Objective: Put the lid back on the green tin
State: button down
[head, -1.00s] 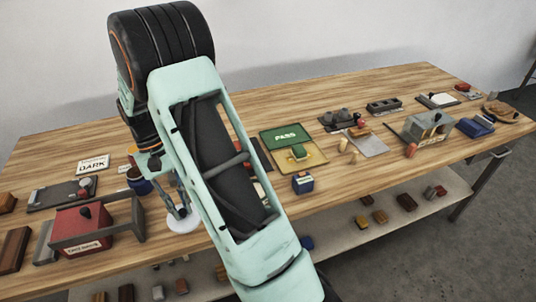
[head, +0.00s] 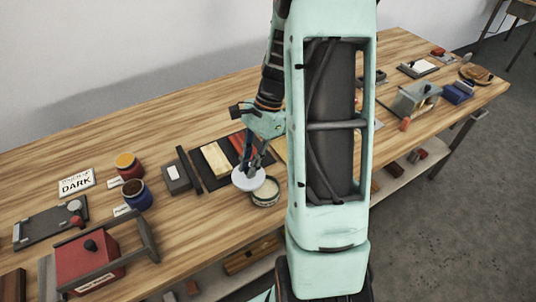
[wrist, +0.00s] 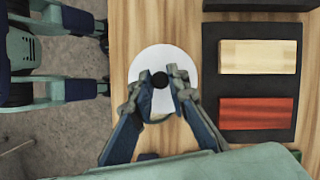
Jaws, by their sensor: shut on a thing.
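My gripper (head: 254,158) is shut on the dark knob (wrist: 160,80) of a round white lid (head: 246,181). The lid also shows in the wrist view (wrist: 150,60), with a finger on either side of the knob. A round open tin (head: 266,197) with a pale inside stands on the bench just right of the lid in the head view. The lid overlaps the tin's left part in that view and hides some of it. I cannot tell whether they touch, and the tin's green colour is not clear. In the wrist view the lid covers most of what lies below it.
A dark board (wrist: 209,80) with a cream block (wrist: 258,57) and a red block (wrist: 256,113) lies close by. Red (head: 130,167) and blue (head: 137,196) pots and a red box (head: 92,262) stand to the left. The bench's front edge is near the tin.

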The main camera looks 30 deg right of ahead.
aim_at(259, 175)
jog(key=d+m+t, duration=0.1)
jog(key=m, duration=0.1)
jog(key=s+d+r+m, duration=0.1)
jog(key=m, duration=0.1)
jog(key=s+d+m+t+p, duration=0.1)
jog(key=m, duration=0.1)
jog(key=shift+s+d+r+m+t, duration=0.15)
jog(key=shift+d+r+m+t, duration=0.15)
jog(key=shift+r, duration=0.1)
jog(key=shift+s+d+f+m, duration=0.1)
jog(key=shift+s+d+m, duration=0.1)
jog(key=shift+m, duration=0.3)
notch_tip(259, 175, down, 5)
jog(key=b, duration=0.4)
jog(key=shift+w+f+b, duration=0.1)
jog(key=shift+f+b, duration=0.55)
jog(key=shift+b, duration=0.05)
jog(key=shift+f, duration=0.15)
dwell(0.9)
jog(key=c, duration=1.8)
grip_release()
jog(key=shift+o, duration=0.4)
